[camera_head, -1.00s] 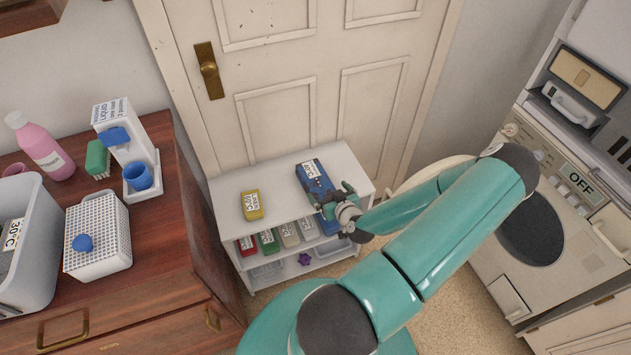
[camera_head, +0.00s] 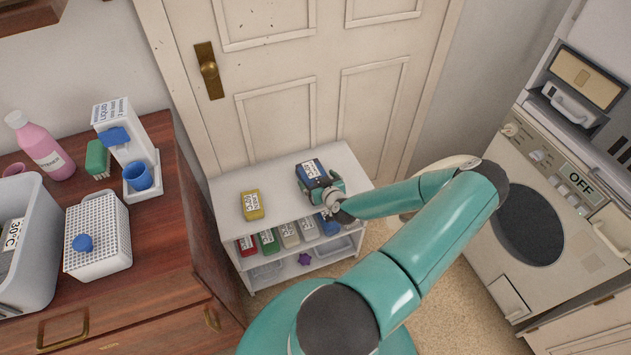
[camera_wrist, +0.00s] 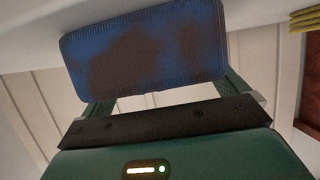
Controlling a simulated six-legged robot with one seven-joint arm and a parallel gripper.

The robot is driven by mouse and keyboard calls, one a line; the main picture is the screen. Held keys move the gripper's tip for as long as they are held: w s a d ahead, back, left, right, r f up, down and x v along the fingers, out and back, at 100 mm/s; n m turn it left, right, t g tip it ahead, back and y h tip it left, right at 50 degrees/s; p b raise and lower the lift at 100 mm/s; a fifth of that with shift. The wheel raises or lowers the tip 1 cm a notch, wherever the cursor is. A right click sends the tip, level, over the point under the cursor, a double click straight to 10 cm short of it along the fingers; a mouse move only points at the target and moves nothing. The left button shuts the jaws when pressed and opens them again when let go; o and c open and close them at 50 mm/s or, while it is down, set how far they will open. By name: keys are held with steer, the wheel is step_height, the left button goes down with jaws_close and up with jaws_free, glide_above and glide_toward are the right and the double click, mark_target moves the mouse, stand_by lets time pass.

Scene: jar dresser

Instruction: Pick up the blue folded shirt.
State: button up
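The blue folded shirt (camera_head: 311,168) with a white label lies on top of the white shelf unit. In the wrist view the blue folded shirt (camera_wrist: 145,50) shows as a flat blue slab with dark brown patches, close in front of my gripper. My gripper (camera_head: 321,185) is at the near side of the shirt and hides its near part. Its fingers are spread apart, at the left and right of the wrist view. I cannot tell whether they touch the shirt.
A yellow folded item (camera_head: 251,205) lies to the left on the white shelf unit (camera_head: 285,185). Folded items in several colours, one blue (camera_head: 328,225), fill the shelf below. A door (camera_head: 290,90) stands behind, a wooden dresser (camera_head: 175,235) left, a washing machine (camera_head: 530,225) right.

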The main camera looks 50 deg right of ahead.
steer(key=c, duration=0.7)
steer(key=shift+r, duration=0.1)
steer(key=shift+c, duration=0.2)
